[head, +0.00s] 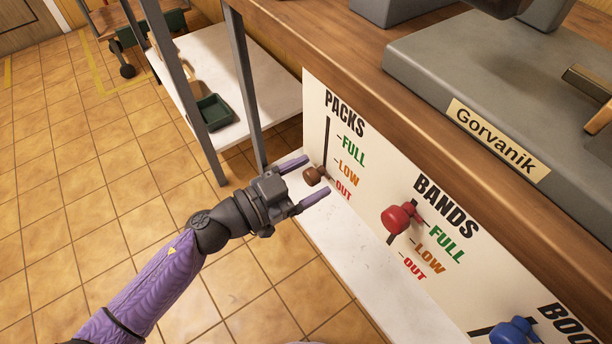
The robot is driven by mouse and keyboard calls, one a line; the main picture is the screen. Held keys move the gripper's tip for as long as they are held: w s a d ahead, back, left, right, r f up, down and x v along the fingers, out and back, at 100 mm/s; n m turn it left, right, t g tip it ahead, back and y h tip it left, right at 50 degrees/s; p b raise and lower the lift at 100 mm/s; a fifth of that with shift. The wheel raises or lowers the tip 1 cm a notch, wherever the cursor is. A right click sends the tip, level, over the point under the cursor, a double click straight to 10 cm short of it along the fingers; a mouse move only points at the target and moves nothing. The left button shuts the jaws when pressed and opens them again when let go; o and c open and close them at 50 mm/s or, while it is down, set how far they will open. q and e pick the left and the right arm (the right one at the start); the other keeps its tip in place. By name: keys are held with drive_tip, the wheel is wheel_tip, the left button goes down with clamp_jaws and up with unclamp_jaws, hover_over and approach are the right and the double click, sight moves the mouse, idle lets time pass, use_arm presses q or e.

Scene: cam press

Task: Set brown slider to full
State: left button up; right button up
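The brown slider knob (314,176) sits low in the vertical slot under the word PACKS, between the LOW and OUT marks and nearer OUT. Its panel (345,115) is white, with FULL in green at the top, LOW in orange and OUT in red. My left gripper (311,178) is open, with one purple finger above and one below the brown knob in the picture. Whether either finger touches the knob I cannot tell. My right gripper is not in view.
A blue knob (513,331) is at the lower right edge. The wooden counter edge (400,110) overhangs the panel. A white lower shelf (335,235) runs below. A grey table leg (245,90) stands behind the gripper.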

use_arm(q)
clamp_jaws()
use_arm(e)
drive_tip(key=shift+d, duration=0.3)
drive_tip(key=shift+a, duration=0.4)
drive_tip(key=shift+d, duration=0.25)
